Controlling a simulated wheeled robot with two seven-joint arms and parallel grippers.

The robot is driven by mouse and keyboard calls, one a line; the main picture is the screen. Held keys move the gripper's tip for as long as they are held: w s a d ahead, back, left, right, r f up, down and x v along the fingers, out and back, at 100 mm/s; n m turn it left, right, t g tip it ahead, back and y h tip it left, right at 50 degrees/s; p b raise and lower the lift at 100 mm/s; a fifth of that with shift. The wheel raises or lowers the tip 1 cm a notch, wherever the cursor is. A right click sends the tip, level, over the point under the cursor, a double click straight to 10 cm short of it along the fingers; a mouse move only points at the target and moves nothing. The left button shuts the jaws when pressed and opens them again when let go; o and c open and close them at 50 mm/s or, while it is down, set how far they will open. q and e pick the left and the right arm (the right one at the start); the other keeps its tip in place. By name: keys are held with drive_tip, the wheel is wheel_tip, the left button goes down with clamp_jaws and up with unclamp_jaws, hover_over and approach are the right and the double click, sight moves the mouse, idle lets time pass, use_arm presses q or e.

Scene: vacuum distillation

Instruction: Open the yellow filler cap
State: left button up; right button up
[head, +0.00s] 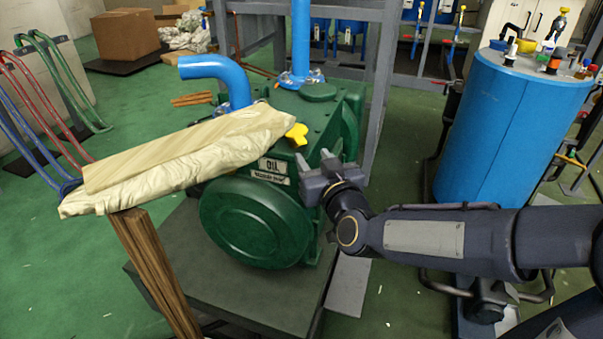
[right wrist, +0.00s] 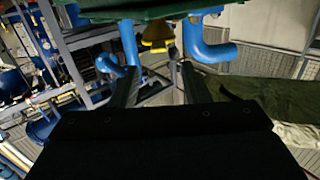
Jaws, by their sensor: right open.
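The yellow filler cap (head: 298,133) sits on the front upper edge of the green pump (head: 255,222), just above the white "OIL" label. My right gripper (head: 315,160) is open and empty, just right of and below the cap in the head view. In the right wrist view the picture looks upside down; the cap (right wrist: 157,40) shows beyond the open fingers (right wrist: 158,78), roughly between them. No contact between fingers and cap is visible. My left gripper is not in view.
Blue pipes (head: 215,75) rise behind. A grey frame (head: 378,80) stands behind the pump. A blue drum (head: 510,125) with bottles on top stands right.

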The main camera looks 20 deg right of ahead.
sight(303, 144)
drive_tip(key=w, duration=0.2)
drive_tip(key=w+b, duration=0.1)
drive_tip(key=w, duration=0.2)
drive_tip(key=w+b, duration=0.1)
drive_tip(key=w, duration=0.2)
drive_tip(key=shift+w+a+f, duration=0.1)
drive_tip(key=shift+a+f, duration=0.15)
drive_tip(key=shift+f, duration=0.1)
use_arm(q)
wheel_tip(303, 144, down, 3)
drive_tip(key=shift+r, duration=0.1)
use_arm(e)
clamp_jaws()
